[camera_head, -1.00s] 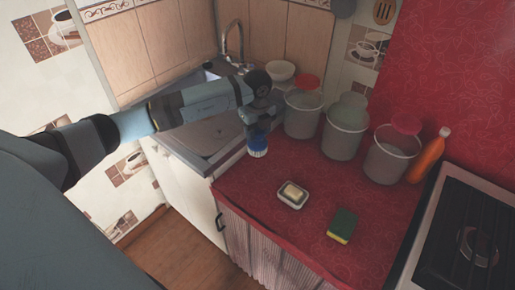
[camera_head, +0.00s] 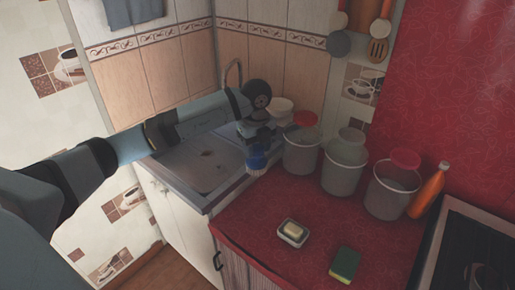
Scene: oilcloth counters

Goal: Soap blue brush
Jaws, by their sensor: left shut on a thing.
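The blue brush (camera_head: 257,161) with pale bristles hangs bristles down in my left gripper (camera_head: 257,146), near the sink's right edge and left of the buckets. My left gripper is shut on it, and the arm and wrist hide part of the jaws. I cannot tell whether the bristles touch anything. A pale bar of soap (camera_head: 293,230) sits in a small white soap dish (camera_head: 284,239) on the red counter, in front of and to the right of the brush. My right gripper is not in view.
Three grey buckets (camera_head: 342,175) stand along the back of the red counter (camera_head: 245,215). An orange bottle (camera_head: 428,191) is right of them, beside the stove (camera_head: 460,245). A green and yellow sponge (camera_head: 345,264) lies at the front. The metal sink (camera_head: 200,170) is at left.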

